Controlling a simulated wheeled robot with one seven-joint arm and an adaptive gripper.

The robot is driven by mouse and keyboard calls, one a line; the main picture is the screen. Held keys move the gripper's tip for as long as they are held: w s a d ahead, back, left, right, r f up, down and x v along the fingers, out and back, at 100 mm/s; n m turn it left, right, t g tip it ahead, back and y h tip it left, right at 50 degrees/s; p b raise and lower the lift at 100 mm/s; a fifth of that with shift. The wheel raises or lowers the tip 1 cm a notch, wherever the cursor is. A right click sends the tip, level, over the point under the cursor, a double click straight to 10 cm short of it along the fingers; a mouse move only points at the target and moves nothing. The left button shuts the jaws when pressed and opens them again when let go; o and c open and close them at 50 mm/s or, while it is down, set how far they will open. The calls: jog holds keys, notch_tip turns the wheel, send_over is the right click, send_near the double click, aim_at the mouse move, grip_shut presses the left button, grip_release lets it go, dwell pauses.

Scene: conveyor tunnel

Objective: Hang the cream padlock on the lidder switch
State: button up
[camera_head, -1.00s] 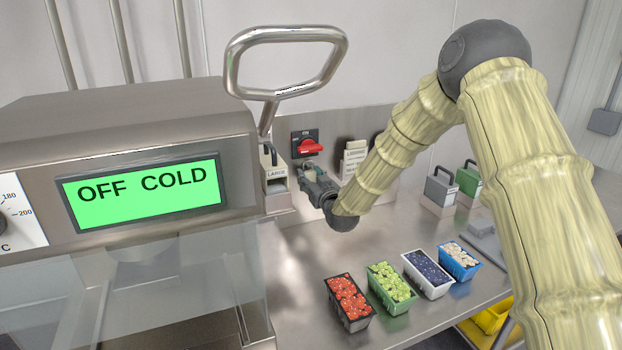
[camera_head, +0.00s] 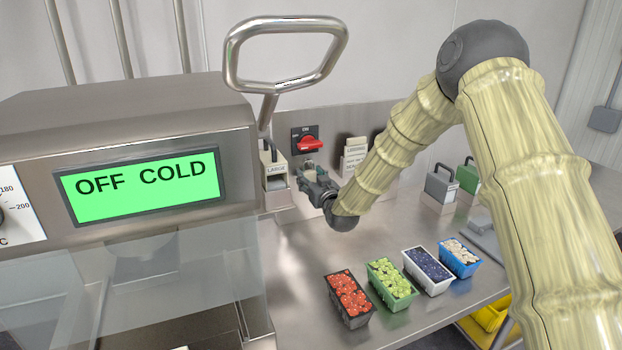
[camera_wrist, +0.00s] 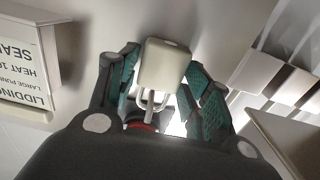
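The cream padlock (camera_wrist: 163,64) is between the green-padded fingers of my gripper (camera_wrist: 164,80) in the wrist view. Its metal shackle points toward the bottom of that picture. A red part of the lidder switch (camera_wrist: 140,126) shows just past the shackle, partly hidden by my gripper. In the head view the switch (camera_head: 308,142) is a red handle on a dark plate on the back panel. My gripper (camera_head: 311,178) is just below it, with the small padlock (camera_head: 310,168) at its tip. I cannot tell whether the shackle touches or passes through the switch.
A box labelled LARGE (camera_head: 274,172) stands close left of my gripper, and a lidding card holder (camera_head: 355,155) is to its right. The lidding machine (camera_head: 130,130) with its metal handle (camera_head: 285,95) is at left. Several fruit punnets (camera_head: 385,285) stand on the steel bench (camera_head: 300,265).

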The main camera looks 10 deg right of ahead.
jog(key=shift+o, duration=0.8)
jog(key=shift+s, duration=0.1)
jog(key=s+d, duration=0.2)
jog(key=s, duration=0.9)
jog(key=shift+s, duration=0.3)
